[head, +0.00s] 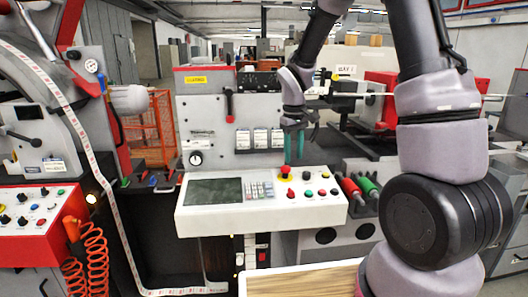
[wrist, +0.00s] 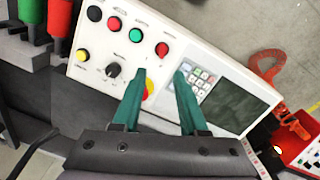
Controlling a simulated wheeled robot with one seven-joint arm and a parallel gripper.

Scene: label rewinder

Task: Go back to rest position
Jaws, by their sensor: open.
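My gripper (head: 294,160) hangs from my arm above the white control panel (head: 250,217), with its teal fingers pointing down just behind the red stop button (head: 284,170). In the wrist view my gripper (wrist: 160,72) is open, with two separate teal fingers and nothing between them. Its fingers lie over the panel (wrist: 215,122) in that view. The stop button (wrist: 149,89) on its yellow base is partly hidden by the left finger. Whether the fingers touch the panel cannot be told.
The panel carries a dark screen (head: 212,191), a keypad (head: 258,189) and several coloured buttons. Red and green rollers (head: 350,188) stand to its right. A red console (head: 38,225) with orange coiled cords is at left. A wooden tabletop (head: 300,283) lies in front.

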